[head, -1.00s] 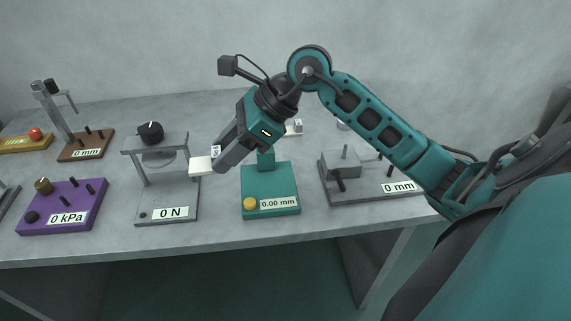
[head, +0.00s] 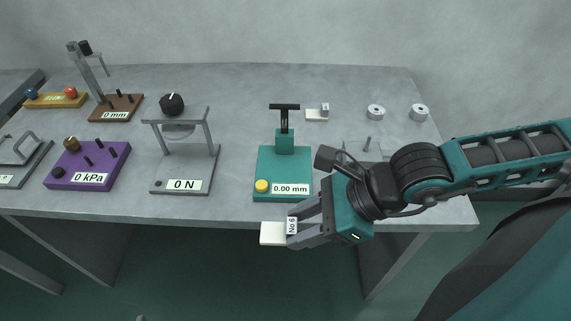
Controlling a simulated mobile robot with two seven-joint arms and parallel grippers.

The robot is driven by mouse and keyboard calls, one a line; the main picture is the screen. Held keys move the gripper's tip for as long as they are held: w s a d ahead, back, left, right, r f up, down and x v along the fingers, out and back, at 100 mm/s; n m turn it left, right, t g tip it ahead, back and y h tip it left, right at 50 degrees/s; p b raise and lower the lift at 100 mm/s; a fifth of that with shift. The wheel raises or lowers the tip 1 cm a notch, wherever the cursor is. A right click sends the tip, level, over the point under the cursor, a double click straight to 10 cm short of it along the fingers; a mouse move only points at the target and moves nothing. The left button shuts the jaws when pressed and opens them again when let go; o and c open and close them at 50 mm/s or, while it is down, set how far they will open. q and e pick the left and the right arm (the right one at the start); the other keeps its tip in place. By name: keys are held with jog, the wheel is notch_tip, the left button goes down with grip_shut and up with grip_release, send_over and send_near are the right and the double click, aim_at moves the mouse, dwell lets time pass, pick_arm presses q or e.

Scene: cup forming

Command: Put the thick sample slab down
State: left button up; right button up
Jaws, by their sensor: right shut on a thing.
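My right gripper (head: 296,228) is shut on a white sample slab (head: 271,233) with a tag that reads No 6. The slab sticks out to the left of the fingers. In the picture it lies over the table's front edge, just below the teal thickness gauge (head: 272,192), which reads 0.00 mm. It appears held clear of the table, though its exact height is hard to tell. Another small white slab (head: 314,117) with a grey tag lies on the table behind the gauge. My left gripper is out of view.
The grey table (head: 235,110) has free room at the back. A 0 N stand (head: 164,187) and a purple 0 kPa device (head: 117,166) stand left of the gauge. Two silver discs (head: 375,113) (head: 419,113) lie at the right. My right arm hides the table's right front.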

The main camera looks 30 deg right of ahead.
jog(key=w+d+b, duration=0.1)
jog(key=w, duration=0.1)
jog(key=w+d+b, duration=0.1)
jog(key=w, duration=0.1)
jog(key=w+d+b, duration=0.1)
jog(key=w+d, duration=0.1)
jog(key=shift+w+r, duration=0.1)
jog(key=shift+r, duration=0.05)
send_over(286, 168)
jog(key=s+d, duration=0.2)
jog(key=d, duration=0.1)
jog(key=shift+a, duration=0.1)
jog(key=shift+w+f, duration=0.15)
jog(key=shift+f, duration=0.05)
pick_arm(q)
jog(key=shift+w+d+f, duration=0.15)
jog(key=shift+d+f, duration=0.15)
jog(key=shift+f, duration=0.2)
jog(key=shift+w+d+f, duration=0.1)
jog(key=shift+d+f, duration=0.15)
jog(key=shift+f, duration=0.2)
pick_arm(e)
jog(key=shift+f, duration=1.7)
jog(key=shift+f, duration=0.1)
jog(key=o, duration=0.8)
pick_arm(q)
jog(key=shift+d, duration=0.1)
